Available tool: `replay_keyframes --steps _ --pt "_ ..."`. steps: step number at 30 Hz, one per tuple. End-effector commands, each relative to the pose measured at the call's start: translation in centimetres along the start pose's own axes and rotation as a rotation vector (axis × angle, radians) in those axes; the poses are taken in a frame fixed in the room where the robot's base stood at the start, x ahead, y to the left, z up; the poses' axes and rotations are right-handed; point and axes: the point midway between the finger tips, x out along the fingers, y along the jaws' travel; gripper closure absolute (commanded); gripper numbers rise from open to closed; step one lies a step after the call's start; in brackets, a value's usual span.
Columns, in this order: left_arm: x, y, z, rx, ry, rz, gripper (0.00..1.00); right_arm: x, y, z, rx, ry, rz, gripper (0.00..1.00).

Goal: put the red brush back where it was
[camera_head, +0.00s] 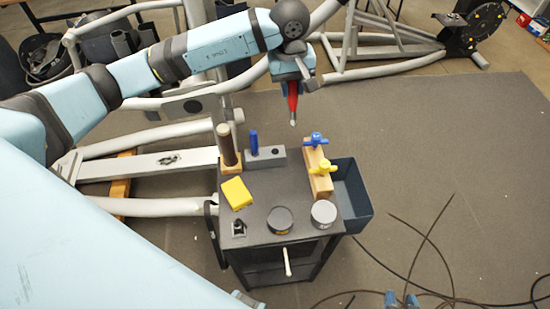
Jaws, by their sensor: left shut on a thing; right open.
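The red brush (293,97) points tip down in my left gripper (292,82), which is shut on it. It hangs above and beyond the back right of the small dark cart (258,215), apart from everything on the cart. A grey holder block (267,158) stands at the cart's back edge. A blue-handled tool (253,142) stands upright in its left part, and a dark round hole shows in its right part. My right gripper (402,300) shows only at the bottom edge, open and empty, low at the right.
A wooden block with blue and yellow clamp-like handles (320,182) stands right of the holder. A brown cylinder (226,147) stands left. A yellow block (237,194) and two round tins (280,220) sit in front. A blue bin (352,198) hangs at the right.

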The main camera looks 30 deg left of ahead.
Motion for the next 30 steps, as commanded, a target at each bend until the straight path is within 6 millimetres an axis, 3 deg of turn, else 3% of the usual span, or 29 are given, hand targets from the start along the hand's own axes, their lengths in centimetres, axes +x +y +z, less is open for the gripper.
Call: replay_keyframes --steps 3,8,24,30 --pt "-0.3 -2.4 -1.7 -0.048 0.005 -0.053 0.97 -0.1 0.0 -0.2 0.0 0.001 0.0 0.57" --pt "0.3 -3.7 -2.4 -0.072 0.001 -0.079 0.97 -0.3 0.1 -0.5 -0.001 0.001 0.001 0.57" --pt "13.2 -4.7 -2.3 -0.075 0.0 -0.076 0.97 -1.9 0.6 -2.8 -0.005 0.007 0.014 0.57" --pt "15.2 -4.8 -2.4 -0.074 0.003 -0.074 0.97 -2.0 0.6 -2.7 -0.003 0.002 0.016 0.57"
